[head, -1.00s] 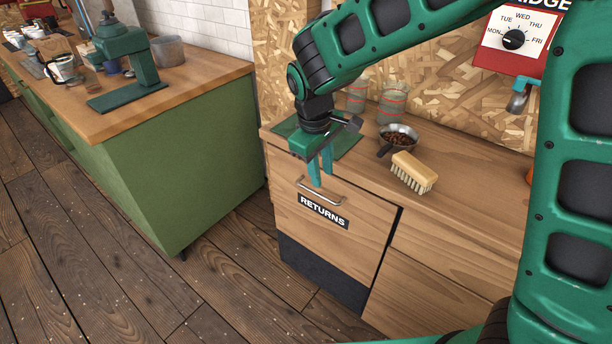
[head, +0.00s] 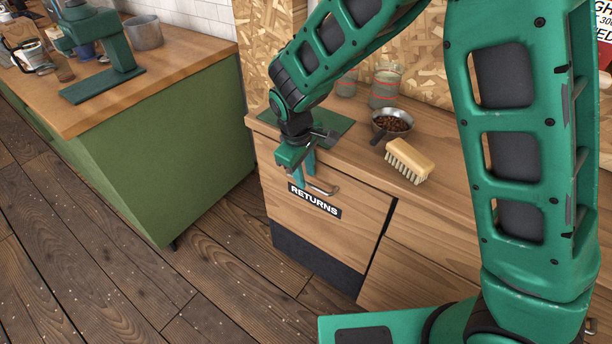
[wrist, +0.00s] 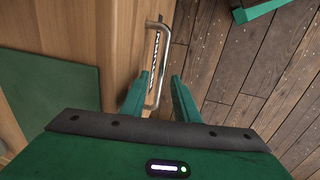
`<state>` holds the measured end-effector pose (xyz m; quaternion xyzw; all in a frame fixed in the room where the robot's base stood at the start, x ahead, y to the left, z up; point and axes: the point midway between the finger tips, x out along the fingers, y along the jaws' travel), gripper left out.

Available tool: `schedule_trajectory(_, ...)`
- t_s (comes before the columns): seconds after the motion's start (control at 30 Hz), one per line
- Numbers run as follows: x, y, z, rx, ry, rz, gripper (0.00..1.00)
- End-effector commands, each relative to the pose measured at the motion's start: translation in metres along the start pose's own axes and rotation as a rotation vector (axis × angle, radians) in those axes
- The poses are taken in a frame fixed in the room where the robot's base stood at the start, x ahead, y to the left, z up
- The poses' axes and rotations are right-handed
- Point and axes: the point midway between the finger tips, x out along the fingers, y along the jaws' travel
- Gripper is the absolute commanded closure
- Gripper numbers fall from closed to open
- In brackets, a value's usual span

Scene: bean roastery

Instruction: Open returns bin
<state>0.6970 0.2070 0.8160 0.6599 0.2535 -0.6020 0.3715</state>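The returns bin (head: 318,232) is a wooden front under the counter with a black RETURNS label (head: 314,200) and a dark lower strip. It looks shut, its front flush with the cabinet. Its metal bar handle (head: 331,193) sits near the top edge. My gripper (head: 304,176) points down at the left part of the handle. In the wrist view, my gripper (wrist: 161,78) is open, with a finger on each side of the handle (wrist: 155,60). A gap shows between the handle and the right finger; contact with the left finger is unclear.
On the counter above are a green mat (head: 335,126), a pan of beans (head: 391,124), a brush (head: 410,160) and glass jars (head: 385,88). A green cabinet (head: 160,170) stands to the left. The plank floor (head: 235,265) before the bin is clear.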

Motion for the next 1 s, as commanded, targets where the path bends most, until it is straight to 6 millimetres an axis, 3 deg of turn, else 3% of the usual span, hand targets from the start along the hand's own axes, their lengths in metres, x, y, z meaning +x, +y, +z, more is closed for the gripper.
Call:
schedule_trajectory(0.2, 0.015, 0.0, 0.001, 0.001, -0.001, 0.0, 0.72)
schedule_trajectory(0.47, 0.016, 0.0, 0.0, 0.001, 0.0, 0.0, 0.72)
schedule_trajectory(0.5, 0.016, 0.0, 0.0, 0.001, 0.0, 0.0, 0.74)
schedule_trajectory(0.6, 0.016, 0.0, 0.0, 0.001, 0.0, 0.0, 0.98)
schedule_trajectory(1.0, 0.017, -0.004, 0.005, 0.01, -0.002, 0.023, 1.0)
